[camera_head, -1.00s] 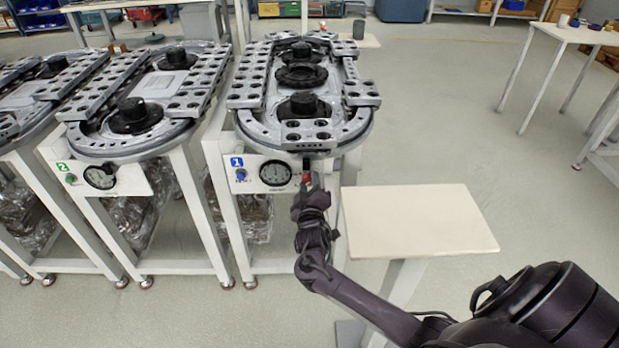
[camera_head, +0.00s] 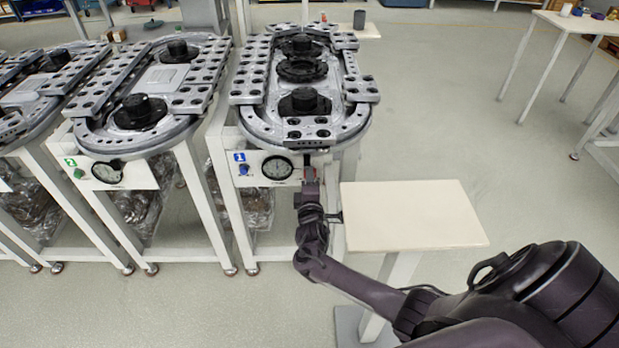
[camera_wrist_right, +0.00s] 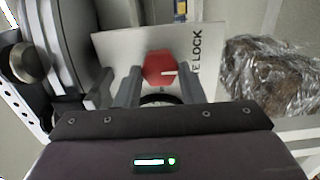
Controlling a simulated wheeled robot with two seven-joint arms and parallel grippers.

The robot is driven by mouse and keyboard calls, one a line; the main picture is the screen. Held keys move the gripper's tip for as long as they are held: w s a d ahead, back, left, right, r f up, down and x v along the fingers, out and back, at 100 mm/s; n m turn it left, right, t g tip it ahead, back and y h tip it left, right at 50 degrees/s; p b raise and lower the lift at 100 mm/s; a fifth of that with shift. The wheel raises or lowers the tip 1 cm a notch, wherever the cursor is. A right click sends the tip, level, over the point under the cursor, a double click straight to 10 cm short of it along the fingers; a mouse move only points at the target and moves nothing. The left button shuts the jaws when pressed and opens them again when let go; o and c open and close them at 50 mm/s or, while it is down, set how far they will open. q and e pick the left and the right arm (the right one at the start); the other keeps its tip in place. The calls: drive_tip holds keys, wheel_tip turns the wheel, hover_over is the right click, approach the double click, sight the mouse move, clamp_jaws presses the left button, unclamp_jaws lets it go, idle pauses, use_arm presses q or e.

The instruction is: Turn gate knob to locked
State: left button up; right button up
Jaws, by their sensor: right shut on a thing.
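The gate knob (camera_wrist_right: 158,68) is a red, many-sided knob with a white pointer line, on a white panel (camera_wrist_right: 115,48) lettered "E LOCK" in the right wrist view. The pointer line points right, towards the lettering. My right gripper (camera_wrist_right: 160,85) has one finger on each side of the knob and is shut on it. In the head view my right gripper (camera_head: 309,178) reaches the front panel of ring track 1 (camera_head: 262,135), right of the round dial (camera_head: 277,168). The gripper hides most of the knob there. My left gripper is not in view.
A small beige table (camera_head: 420,215) stands right of my right wrist. Ring track 2 (camera_head: 122,140) is to the left. A plastic-wrapped bundle (camera_wrist_right: 270,75) shows at the right in the wrist view. Open floor lies to the right.

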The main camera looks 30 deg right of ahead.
idle(0.5)
drive_tip(key=o, duration=1)
drive_tip(key=v, duration=0.7)
drive_tip(key=shift+s+a, duration=0.2)
drive_tip(key=shift+s, duration=0.15)
drive_tip(key=shift+f, duration=0.15)
